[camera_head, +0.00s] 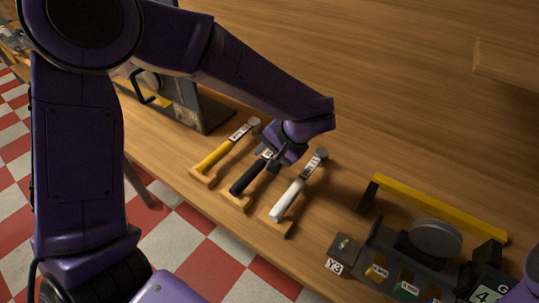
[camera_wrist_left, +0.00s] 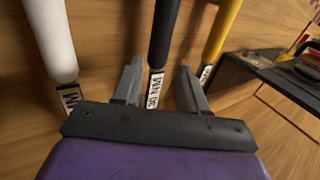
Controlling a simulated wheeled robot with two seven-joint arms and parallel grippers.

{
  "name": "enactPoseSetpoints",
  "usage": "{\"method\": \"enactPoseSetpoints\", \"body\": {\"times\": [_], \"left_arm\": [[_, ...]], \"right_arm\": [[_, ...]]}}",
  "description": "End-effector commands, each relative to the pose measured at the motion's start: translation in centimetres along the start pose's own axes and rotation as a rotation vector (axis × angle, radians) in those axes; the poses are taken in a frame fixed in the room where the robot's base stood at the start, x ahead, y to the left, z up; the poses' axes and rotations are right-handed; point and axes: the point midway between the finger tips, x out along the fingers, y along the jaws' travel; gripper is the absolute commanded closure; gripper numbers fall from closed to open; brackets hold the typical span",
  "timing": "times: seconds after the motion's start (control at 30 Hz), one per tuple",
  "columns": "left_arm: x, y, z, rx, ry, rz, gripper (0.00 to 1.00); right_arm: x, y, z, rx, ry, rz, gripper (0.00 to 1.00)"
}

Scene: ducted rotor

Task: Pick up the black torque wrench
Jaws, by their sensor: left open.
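The black torque wrench (camera_head: 246,181) lies between a yellow one and a white one on the wooden bench, its handle toward the front edge. My left gripper (camera_head: 270,157) is over its far end, which the gripper and arm partly hide. In the left wrist view the black handle (camera_wrist_left: 164,32) runs up from between the two fingers of my left gripper (camera_wrist_left: 158,66). A white label (camera_wrist_left: 154,92) on the wrench shows between the fingers. The gripper is open, with one finger to each side; I cannot tell whether either touches it. My right gripper is not in view.
The yellow wrench (camera_head: 214,158) and white wrench (camera_head: 289,200) lie close on either side, each on a wooden rest. A dark machine (camera_head: 205,112) stands at the back left. A dark fixture with a yellow bar (camera_head: 440,207) and a small Y3 block (camera_head: 343,248) are at right.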

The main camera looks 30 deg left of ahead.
Motion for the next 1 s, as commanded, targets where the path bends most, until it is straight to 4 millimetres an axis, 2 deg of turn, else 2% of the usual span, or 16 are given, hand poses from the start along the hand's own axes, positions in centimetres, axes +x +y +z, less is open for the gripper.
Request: {"method": "enactPoseSetpoints", "body": {"times": [0.03,0.17,0.4,0.5,0.7,0.77,0.83,0.87,1.0], "left_arm": [[1.0,0.1,0.0,0.0,-0.002,0.0,0.58],[2.5,0.1,-0.1,0.0,-0.002,0.0,0.58],[6.6,0.5,0.0,0.001,-0.001,-0.001,0.58],[7.5,0.5,0.0,0.001,0.002,0.001,0.58],[7.5,0.5,-0.1,0.001,0.003,0.001,0.58],[7.5,0.5,-0.1,0.001,0.003,0.001,0.74],[7.5,0.5,-0.1,0.001,0.004,0.001,0.97],[7.5,0.5,-0.1,0.001,0.004,0.001,1.0],[7.5,0.5,-0.1,0.0,0.005,0.001,1.0]], "right_arm": [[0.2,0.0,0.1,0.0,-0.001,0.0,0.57],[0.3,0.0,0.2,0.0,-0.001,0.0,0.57],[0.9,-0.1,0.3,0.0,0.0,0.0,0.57],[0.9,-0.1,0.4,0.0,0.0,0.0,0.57],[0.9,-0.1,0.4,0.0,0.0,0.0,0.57],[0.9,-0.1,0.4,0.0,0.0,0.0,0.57],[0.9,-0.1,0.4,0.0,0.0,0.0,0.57],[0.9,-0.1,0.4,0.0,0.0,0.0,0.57],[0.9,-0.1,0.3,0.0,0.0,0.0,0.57]]}}
